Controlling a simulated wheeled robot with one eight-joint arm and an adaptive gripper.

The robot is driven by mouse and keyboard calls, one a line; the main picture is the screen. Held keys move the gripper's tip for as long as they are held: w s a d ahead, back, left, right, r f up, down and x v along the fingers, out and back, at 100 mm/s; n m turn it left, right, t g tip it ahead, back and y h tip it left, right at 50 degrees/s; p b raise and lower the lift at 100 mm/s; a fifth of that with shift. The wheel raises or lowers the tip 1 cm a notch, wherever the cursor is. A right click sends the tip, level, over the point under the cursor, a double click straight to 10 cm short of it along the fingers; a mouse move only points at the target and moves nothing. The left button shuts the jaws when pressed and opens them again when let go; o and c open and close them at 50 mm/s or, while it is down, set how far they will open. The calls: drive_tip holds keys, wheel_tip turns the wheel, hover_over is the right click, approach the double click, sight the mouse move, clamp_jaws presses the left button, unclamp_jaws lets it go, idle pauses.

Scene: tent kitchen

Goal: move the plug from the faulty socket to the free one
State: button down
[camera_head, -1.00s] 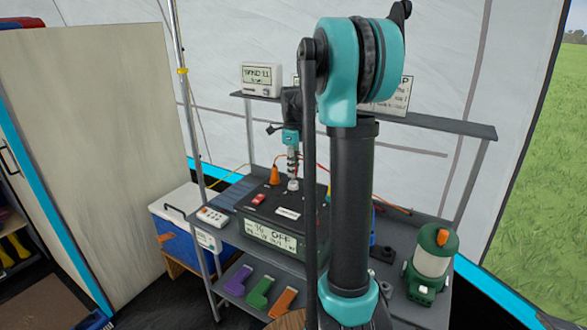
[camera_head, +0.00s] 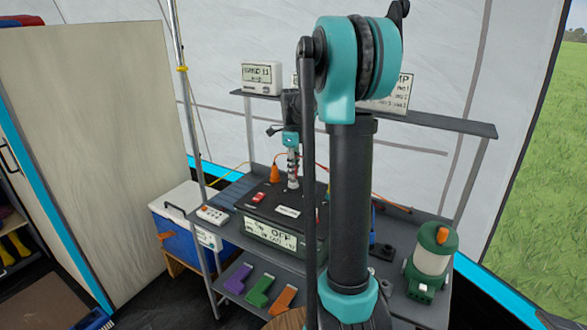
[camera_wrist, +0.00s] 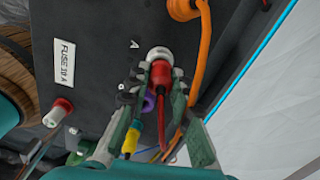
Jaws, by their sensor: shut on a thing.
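A black power box (camera_head: 285,210) stands on the grey shelf unit, with an OFF display on its front. My gripper (camera_head: 293,183) is over the box top, pointing down. In the wrist view, my gripper (camera_wrist: 158,80) is shut on a red plug (camera_wrist: 159,72) with a red lead. A pale round collar (camera_wrist: 157,53) shows at the plug's far end. I cannot tell how deep the plug sits in it. An orange plug (camera_wrist: 183,9) with an orange cable is on the box beside it. A red-and-white plug or terminal (camera_wrist: 60,113) stands near the "FUSE 10 A" label.
A red switch (camera_head: 258,197) is on the box top. Purple (camera_wrist: 148,102) and yellow (camera_wrist: 133,138) parts lie close to my fingers. A green lantern (camera_head: 432,255) stands at the right, a white remote-like block (camera_head: 212,215) at the left. An upper shelf (camera_head: 440,120) runs behind my arm.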

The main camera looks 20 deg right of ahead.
drive_tip(key=shift+f, duration=0.85)
drive_tip(key=c, duration=1.3)
unclamp_jaws()
drive_tip(key=shift+o, duration=0.2)
